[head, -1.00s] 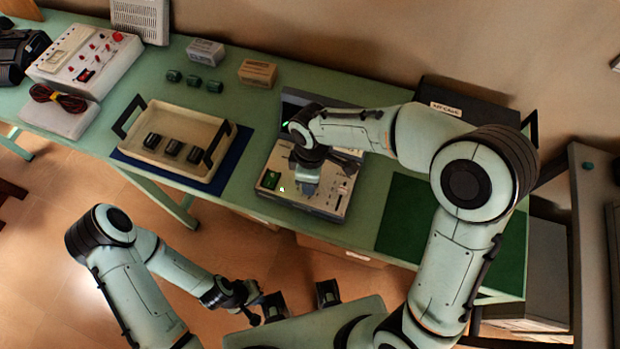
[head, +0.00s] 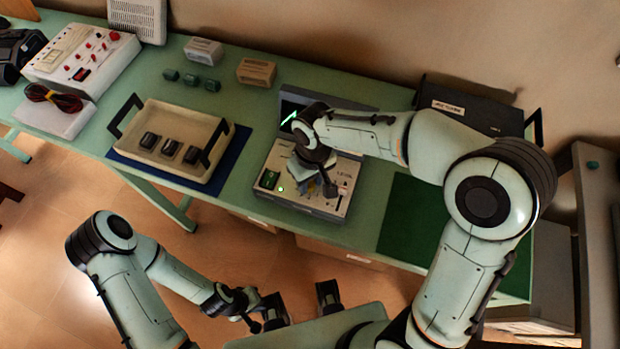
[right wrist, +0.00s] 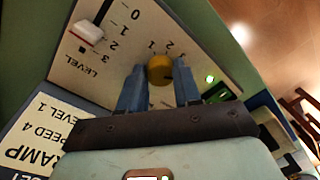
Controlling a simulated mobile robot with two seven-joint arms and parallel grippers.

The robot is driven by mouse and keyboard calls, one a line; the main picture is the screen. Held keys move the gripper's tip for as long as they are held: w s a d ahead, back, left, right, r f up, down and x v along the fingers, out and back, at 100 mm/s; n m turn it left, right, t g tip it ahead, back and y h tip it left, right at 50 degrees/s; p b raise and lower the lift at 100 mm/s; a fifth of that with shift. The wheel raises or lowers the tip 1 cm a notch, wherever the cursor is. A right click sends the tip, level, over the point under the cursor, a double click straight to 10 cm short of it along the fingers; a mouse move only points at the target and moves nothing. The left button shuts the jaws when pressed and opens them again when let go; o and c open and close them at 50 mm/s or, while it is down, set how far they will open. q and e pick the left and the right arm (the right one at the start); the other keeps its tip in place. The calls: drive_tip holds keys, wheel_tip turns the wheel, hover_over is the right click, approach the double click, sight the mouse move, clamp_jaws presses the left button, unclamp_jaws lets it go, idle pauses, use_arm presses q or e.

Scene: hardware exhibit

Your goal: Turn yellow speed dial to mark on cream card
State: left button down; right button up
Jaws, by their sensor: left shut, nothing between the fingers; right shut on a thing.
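The yellow speed dial (right wrist: 160,69) sits on the cream control panel, with printed numbers around it in the right wrist view. My right gripper (right wrist: 159,82) is shut on the dial, one finger on each side. The dial's pointer cannot be made out clearly. The cream card (right wrist: 32,140) lies beside the panel and reads RAMP, SPEED 4, LEVEL 1. In the head view my right gripper (head: 322,187) reaches down over the instrument (head: 292,205). My left gripper (head: 255,318) is shut and empty, low in front of the bench.
A white LEVEL slider (right wrist: 88,32) and a lit green lamp (right wrist: 210,79) are near the dial. A tray (head: 151,116) with black blocks stands left of the instrument. A dark green mat (head: 405,225) lies clear at its right. A power supply (head: 80,58) stands far left.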

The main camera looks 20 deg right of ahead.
sight(312, 182)
drive_tip(key=shift+m, duration=0.4)
drive_tip(key=o, duration=1.1)
drive_tip(key=shift+c, duration=0.2)
wheel_tip(312, 182, up, 13)
drive_tip(key=p, duration=0.1)
drive_tip(key=shift+d+r+p, duration=0.2)
drive_tip(key=shift+d+p, duration=0.1)
drive_tip(key=shift+p, duration=0.1)
